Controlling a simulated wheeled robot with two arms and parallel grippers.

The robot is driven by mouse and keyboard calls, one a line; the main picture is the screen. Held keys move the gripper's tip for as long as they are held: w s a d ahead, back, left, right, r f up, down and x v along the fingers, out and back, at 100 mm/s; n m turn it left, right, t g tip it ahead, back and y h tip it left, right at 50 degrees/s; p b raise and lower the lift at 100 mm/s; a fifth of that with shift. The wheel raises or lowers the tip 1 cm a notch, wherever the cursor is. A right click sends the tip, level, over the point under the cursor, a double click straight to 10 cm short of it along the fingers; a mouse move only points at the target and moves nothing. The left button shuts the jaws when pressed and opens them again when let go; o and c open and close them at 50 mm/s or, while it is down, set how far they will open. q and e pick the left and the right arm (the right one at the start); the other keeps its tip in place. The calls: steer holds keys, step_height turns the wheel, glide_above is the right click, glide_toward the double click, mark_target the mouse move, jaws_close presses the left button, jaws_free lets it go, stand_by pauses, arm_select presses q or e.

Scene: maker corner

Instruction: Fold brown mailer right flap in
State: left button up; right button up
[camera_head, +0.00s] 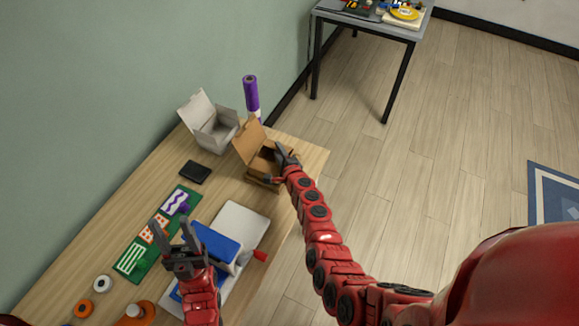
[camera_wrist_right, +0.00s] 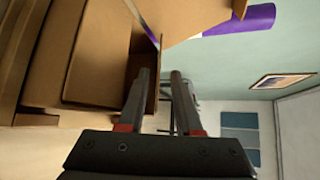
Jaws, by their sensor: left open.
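The brown mailer (camera_head: 262,168) is an open cardboard box at the far right end of the workbench, its lid (camera_head: 248,140) standing up. It fills the left of the right wrist view (camera_wrist_right: 95,55). My right gripper (camera_head: 286,156) is at the box's right side. In the right wrist view the fingers (camera_wrist_right: 160,75) are apart, with a brown panel edge, perhaps the right flap (camera_wrist_right: 152,95), showing between them. I cannot tell if either finger touches it. My left gripper (camera_head: 172,228) is open and empty above the bench, well apart from the mailer.
A black wallet-like item (camera_head: 195,172), a green mat (camera_head: 135,258), a blue item (camera_head: 215,242) and tape rolls (camera_head: 102,283) lie nearer. Bare wood (camera_head: 228,188) shows left of the mailer.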

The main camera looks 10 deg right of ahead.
steer(key=p+v, duration=0.4)
steer(key=v, duration=1.2)
steer(key=shift+f, duration=0.1)
